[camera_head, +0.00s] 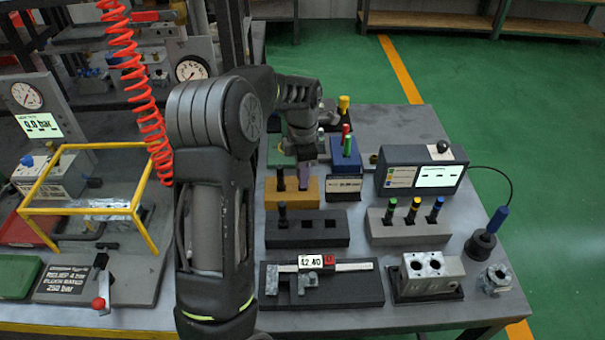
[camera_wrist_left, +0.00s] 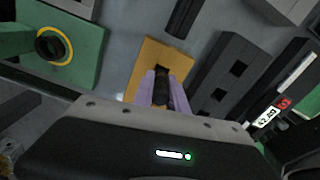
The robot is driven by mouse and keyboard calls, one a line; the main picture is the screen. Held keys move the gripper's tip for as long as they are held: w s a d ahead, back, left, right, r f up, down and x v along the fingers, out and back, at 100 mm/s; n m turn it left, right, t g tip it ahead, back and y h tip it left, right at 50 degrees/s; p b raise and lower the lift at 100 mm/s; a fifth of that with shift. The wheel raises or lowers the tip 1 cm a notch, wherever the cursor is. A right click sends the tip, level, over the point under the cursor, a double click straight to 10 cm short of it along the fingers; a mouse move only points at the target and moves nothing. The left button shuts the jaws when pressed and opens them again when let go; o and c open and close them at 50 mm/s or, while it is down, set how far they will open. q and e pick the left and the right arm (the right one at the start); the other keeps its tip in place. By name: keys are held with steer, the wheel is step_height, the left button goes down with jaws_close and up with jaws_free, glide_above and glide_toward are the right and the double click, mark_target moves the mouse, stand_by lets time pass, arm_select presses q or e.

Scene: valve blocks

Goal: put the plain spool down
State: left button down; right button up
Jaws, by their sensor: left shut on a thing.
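My left gripper (camera_head: 304,178) is over the orange block (camera_head: 306,200), with its fingers pointing down. In the left wrist view its purple fingers (camera_wrist_left: 163,90) are shut on a dark spool (camera_wrist_left: 162,84), with no coloured band visible. The spool is right at a dark hole in the orange block (camera_wrist_left: 148,56); I cannot tell whether its lower end is inside. The held spool is mostly hidden in the head view. My right gripper is not in view.
A dark block (camera_head: 315,230) with holes and one black spool lies in front. A grey block (camera_head: 410,228) at right holds spools with green, yellow and blue tops. A caliper (camera_head: 345,267) lies nearer, a display box (camera_head: 424,172) behind right.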

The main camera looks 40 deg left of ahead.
arm_select(q)
steer(key=shift+f, duration=0.15)
steer(key=c, duration=1.3)
jaws_free()
steer(key=shift+c, duration=0.2)
step_height(320, 180, up, 12)
steer(key=shift+r+b, duration=0.2)
steer(key=shift+b, duration=0.1)
